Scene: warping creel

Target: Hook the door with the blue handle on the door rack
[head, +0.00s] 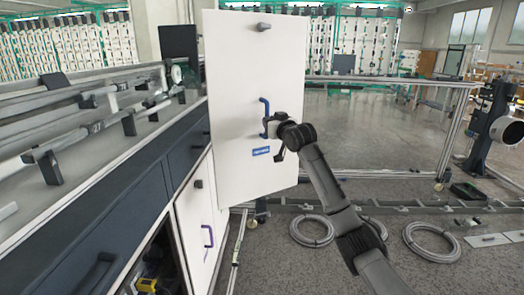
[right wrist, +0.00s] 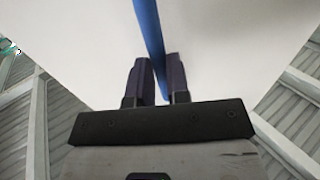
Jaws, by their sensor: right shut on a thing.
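The white door (head: 235,60) with the blue handle (head: 264,117) stands upright in the middle of the head view, beside the cabinet. It has a small blue label (head: 261,151) below the handle and a dark knob near the top. My right gripper (head: 272,128) is at the lower part of the handle. In the right wrist view the fingers (right wrist: 155,80) are shut on the blue handle (right wrist: 148,30), with the white door face (right wrist: 90,45) in front. My left gripper is not in view. I cannot tell for sure which structure is the door rack.
The dark blue cabinet (head: 110,200) on the left has a lower white door with a purple handle (head: 208,236) and an open compartment. Wire coils (head: 432,241) and a slotted grey rail (head: 400,206) lie on the floor. A metal frame (head: 400,80) stands behind.

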